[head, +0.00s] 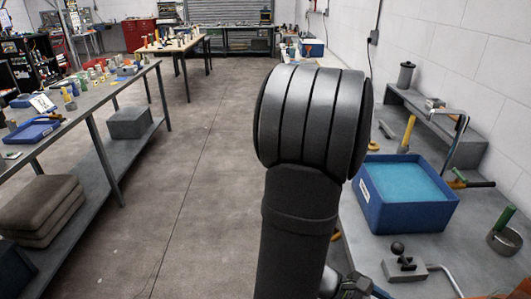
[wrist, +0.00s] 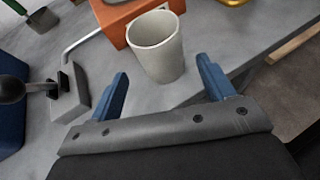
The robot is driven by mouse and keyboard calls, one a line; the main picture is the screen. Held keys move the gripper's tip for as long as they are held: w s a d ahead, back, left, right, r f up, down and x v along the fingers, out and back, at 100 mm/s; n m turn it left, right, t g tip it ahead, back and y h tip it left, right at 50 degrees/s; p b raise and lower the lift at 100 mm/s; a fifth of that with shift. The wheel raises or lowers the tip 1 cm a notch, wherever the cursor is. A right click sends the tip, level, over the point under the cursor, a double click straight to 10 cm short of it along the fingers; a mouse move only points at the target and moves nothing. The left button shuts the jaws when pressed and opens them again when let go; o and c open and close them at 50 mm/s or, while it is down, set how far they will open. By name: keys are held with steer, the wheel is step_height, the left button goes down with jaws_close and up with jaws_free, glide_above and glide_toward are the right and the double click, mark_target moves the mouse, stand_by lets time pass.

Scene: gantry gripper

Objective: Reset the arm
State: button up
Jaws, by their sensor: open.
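My gripper (wrist: 162,90) shows in the wrist view with its two blue fingers spread wide apart. It is open and holds nothing. A pale grey cup (wrist: 156,48) stands upright on the grey bench just beyond the fingers, near the gap between them. I cannot tell how far the cup is from the fingers. In the head view my dark arm fills the middle, and the gripper's fingers are not clearly visible there.
In the head view a blue bin (head: 400,205) stands on the right bench. A long workbench (head: 85,100) runs along the left. The floor (head: 190,150) between is clear.

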steer(key=shift+x, duration=3.6)
steer(key=shift+f, duration=0.1)
steer(key=shift+w+a+r, duration=0.25)
steer(key=shift+a+r, duration=0.05)
steer(key=shift+a, duration=0.1)
steer(key=v, duration=1.1)
steer(key=x, duration=1.2)
steer(key=shift+s+f, duration=0.15)
steer(key=shift+f, duration=0.1)
steer(key=shift+r, duration=2.3)
steer(key=shift+s+a+r, duration=0.1)
steer(key=shift+s+r, duration=0.3)
steer(key=shift+s, duration=0.2)
